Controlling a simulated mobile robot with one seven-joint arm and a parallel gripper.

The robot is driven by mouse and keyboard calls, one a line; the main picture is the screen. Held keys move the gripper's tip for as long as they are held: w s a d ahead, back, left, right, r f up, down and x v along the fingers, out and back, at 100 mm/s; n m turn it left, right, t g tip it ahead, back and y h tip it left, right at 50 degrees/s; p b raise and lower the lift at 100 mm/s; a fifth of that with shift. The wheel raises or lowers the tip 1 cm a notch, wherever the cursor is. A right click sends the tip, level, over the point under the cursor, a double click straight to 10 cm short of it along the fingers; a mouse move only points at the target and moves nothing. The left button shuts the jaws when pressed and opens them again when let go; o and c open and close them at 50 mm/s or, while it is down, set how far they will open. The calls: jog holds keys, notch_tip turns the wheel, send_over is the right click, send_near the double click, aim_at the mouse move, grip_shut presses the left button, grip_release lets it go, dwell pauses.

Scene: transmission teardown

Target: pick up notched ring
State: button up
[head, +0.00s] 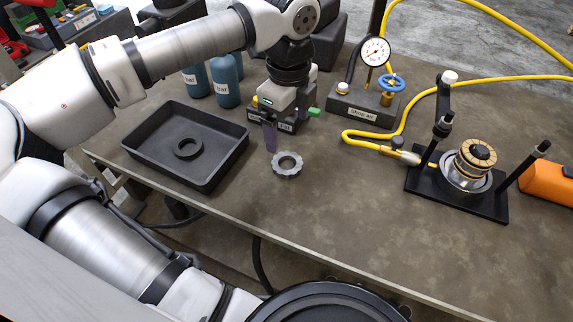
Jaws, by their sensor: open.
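The notched ring (287,172) is a grey metal ring with notches around its rim and an open centre. It lies flat on the workbench (330,215), right of the black tray. My gripper (271,142) points down just behind and to the left of the ring. It is open and empty, and apart from the ring. One finger shows clearly; the other is hard to make out.
The black tray (214,172) holds a dark plain ring (188,148). Blue bottles (226,82) and a labelled block stand behind. A gauge stand (362,104), yellow hose (408,112) and black fixture (425,185) with a gear stack (474,160) are to the right. The front middle bench is clear.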

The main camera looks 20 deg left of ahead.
jog(key=b, duration=0.1)
send_over(288, 167)
jog(key=f, duration=0.4)
jog(key=shift+w+a, duration=0.1)
jog(key=shift+w, duration=0.15)
jog(key=shift+s+f+b, duration=0.15)
jog(key=shift+f+b, duration=0.2)
jog(key=shift+f, duration=1.05)
jog(key=shift+s+f+b, duration=0.15)
jog(key=shift+f+b, duration=0.2)
jog(key=shift+f, duration=1)
jog(key=c, duration=1.2)
jog(key=shift+r, duration=0.1)
jog(key=shift+c, duration=0.2)
jog(key=shift+r, duration=0.1)
